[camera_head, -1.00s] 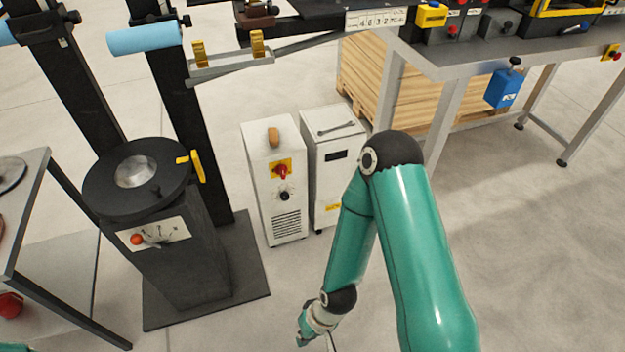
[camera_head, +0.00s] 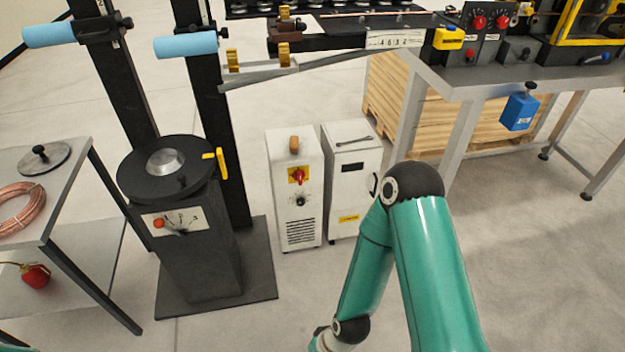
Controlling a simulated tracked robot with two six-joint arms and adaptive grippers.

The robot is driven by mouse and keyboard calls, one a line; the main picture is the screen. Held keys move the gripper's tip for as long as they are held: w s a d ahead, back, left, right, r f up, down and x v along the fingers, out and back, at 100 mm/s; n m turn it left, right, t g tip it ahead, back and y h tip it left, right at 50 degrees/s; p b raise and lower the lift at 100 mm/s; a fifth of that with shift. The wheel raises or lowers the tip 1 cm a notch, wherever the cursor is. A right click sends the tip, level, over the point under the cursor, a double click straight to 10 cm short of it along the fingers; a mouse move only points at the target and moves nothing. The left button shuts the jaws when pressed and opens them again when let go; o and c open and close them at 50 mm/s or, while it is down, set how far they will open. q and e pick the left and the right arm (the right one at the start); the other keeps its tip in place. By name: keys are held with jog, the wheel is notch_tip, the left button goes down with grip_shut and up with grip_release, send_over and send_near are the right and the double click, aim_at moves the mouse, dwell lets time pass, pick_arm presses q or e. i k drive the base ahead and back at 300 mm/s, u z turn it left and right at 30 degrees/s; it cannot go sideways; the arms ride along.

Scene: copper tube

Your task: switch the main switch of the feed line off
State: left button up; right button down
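A white cabinet (camera_head: 293,215) stands on the floor in the middle. On its front is a red rotary switch (camera_head: 298,176) on a yellow plate, with a black knob (camera_head: 300,201) below it. The red handle looks roughly upright, but is small. Two more red knobs, a left one (camera_head: 479,22) and a right one (camera_head: 503,20), sit on a dark panel at the upper right. No readable label tells which is the feed line's main switch. My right arm reaches down right of the cabinets; its gripper is below the picture edge. My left gripper is not in view.
A second white cabinet (camera_head: 352,195) with a wrench on top stands beside the first. A dark pedestal (camera_head: 200,255) with a dial stands left. A grey bench (camera_head: 455,82) and wooden crate (camera_head: 432,125) are behind. A side table (camera_head: 70,200) holds a copper coil (camera_head: 22,208).

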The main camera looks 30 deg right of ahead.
aim_at(299, 174)
jog(key=u, duration=0.1)
jog(key=i, duration=0.95)
jog(key=z, duration=0.1)
